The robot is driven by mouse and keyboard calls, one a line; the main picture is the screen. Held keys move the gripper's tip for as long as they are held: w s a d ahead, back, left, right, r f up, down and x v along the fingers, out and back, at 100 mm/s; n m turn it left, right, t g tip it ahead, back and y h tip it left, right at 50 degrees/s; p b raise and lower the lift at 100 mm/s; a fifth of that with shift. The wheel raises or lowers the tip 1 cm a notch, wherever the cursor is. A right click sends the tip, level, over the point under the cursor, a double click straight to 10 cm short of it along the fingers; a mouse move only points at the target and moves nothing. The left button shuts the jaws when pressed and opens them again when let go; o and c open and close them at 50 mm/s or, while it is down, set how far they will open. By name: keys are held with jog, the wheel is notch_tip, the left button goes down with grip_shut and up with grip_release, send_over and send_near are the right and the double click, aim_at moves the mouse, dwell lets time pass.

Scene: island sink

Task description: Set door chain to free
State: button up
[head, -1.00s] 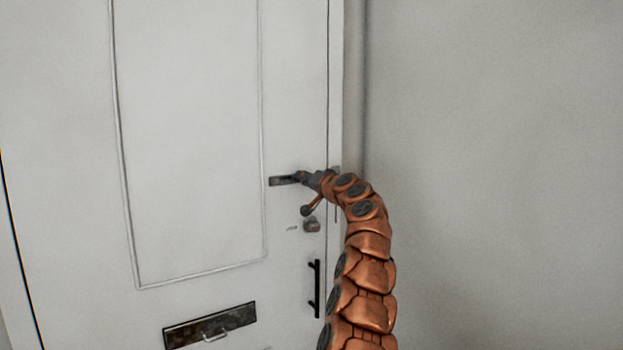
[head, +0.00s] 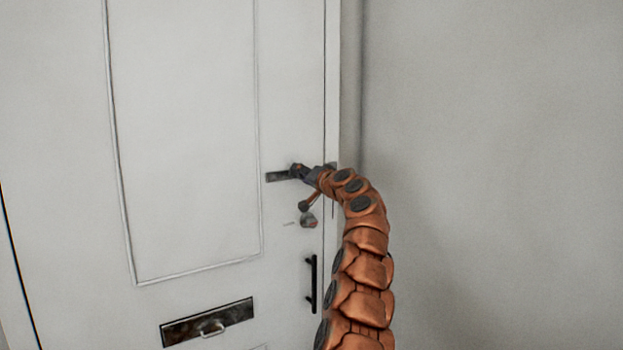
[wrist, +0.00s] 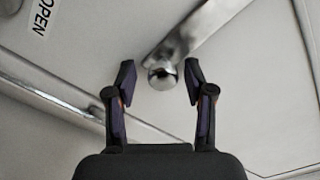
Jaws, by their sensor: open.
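The door chain's metal track (head: 277,176) is a short dark plate near the white door's right edge in the head view. In the wrist view the shiny metal bar (wrist: 213,22) runs from upper right to centre and ends at a round knob (wrist: 162,76). My gripper (wrist: 160,80) is open, with one dark fingertip on each side of the knob and a gap on both sides. I cannot tell how deep the fingers reach around it. In the head view my gripper (head: 298,171) is at the track and hides its right part. I cannot make out the chain links.
Below my gripper the door (head: 185,150) carries a round lock (head: 308,220), a black vertical pull handle (head: 312,284) and a letter slot (head: 208,322). An "OPEN" label (wrist: 45,14) shows in the wrist view. A bare wall (head: 490,170) stands at right.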

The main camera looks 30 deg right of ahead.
jog(key=s, duration=1.1)
jog(key=shift+s+d, duration=0.4)
dwell(1.0)
dwell(0.4)
